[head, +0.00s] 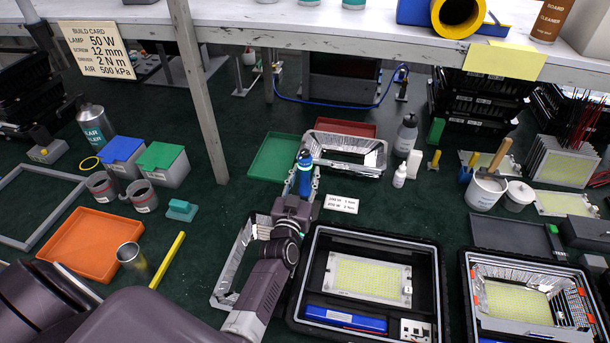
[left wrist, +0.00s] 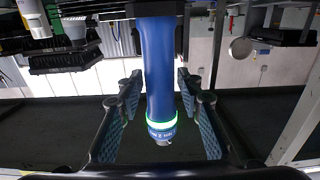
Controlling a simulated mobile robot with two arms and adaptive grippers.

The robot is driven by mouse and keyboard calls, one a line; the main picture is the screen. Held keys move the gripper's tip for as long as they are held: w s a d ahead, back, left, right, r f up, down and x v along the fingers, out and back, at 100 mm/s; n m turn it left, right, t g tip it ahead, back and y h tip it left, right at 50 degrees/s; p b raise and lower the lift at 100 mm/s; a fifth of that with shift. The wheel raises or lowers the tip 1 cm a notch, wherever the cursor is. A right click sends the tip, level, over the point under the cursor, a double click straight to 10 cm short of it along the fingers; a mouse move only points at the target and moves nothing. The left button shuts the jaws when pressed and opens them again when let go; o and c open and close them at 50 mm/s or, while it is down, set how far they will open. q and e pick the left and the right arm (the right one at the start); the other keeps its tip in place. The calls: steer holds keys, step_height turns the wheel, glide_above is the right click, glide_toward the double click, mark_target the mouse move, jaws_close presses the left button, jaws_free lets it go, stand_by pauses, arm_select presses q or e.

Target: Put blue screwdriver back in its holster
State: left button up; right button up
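The blue screwdriver (head: 305,172) is a thick blue power driver, held upright or nearly so beyond the large black tray. In the left wrist view it (left wrist: 158,65) runs down the middle, with a glowing green ring near its lower end. My left gripper (head: 304,182) has a finger on each side of the handle. I cannot make out a holster for certain. My right gripper is not in view.
A silver housing (head: 346,155) and a green tray (head: 273,158) lie close to the held driver. Another housing frame (head: 232,262) lies beside my left arm. A black tray (head: 428,262) holds a lamp panel. A shelf post (head: 203,95) rises at left. Dark green surface is free around the teal block (head: 182,210).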

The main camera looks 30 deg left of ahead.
arm_select(q)
steer(key=shift+o, duration=0.7)
steer(key=shift+s+d+f, duration=0.1)
steer(key=shift+s+f, duration=0.15)
steer(key=shift+f, duration=0.05)
steer(key=v, duration=1.1)
steer(key=shift+s+r, duration=0.25)
steer(key=shift+s, duration=0.05)
steer(key=shift+d, duration=0.15)
